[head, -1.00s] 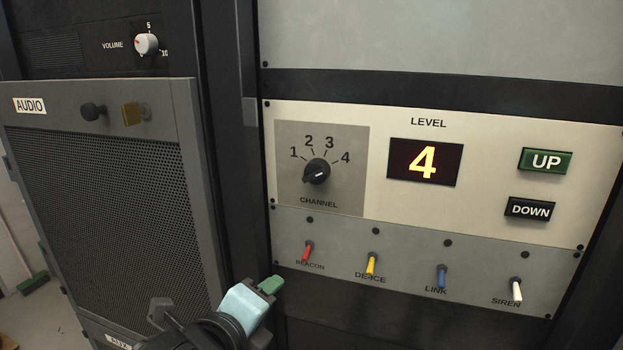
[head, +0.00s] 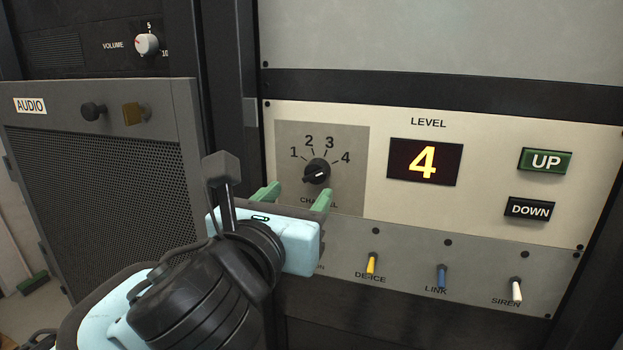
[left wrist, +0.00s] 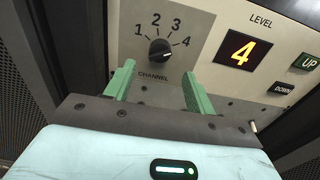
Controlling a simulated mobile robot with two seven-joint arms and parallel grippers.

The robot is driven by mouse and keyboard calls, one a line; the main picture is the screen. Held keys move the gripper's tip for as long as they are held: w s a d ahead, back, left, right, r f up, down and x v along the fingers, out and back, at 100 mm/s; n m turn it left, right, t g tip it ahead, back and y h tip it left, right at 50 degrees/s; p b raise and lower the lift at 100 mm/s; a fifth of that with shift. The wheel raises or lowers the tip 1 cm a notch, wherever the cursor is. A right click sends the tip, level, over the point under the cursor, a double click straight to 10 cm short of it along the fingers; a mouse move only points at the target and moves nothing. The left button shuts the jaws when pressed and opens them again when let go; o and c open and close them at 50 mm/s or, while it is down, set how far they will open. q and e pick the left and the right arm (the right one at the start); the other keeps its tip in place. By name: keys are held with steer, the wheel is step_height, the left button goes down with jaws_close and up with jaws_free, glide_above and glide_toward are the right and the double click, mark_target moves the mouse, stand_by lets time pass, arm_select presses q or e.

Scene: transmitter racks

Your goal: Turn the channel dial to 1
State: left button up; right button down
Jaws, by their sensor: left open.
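The black channel dial (head: 317,171) sits on a grey plate (head: 285,140) with the numbers 1 to 4 around its top. Its white line slants up to the right, toward the 4 side. It also shows in the left wrist view (left wrist: 159,51). My left gripper (head: 296,196) is open and empty, its green fingers pointing at the panel, just below and left of the dial in the head view. In the left wrist view the dial appears above the gap between the fingers (left wrist: 158,72). The gripper partly covers the CHANNEL label in the head view. My right gripper is not seen.
The level display (head: 425,161) reads 4, with UP (head: 545,161) and DOWN (head: 530,209) buttons to its right. Below are yellow (head: 372,263), blue (head: 441,276) and white (head: 517,289) switches. The AUDIO door (head: 100,190) stands at the left.

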mark_target(313, 178)
arm_select(q)
steer(key=shift+x, duration=3.35)
steer(key=c, duration=1)
steer(key=shift+o, duration=0.2)
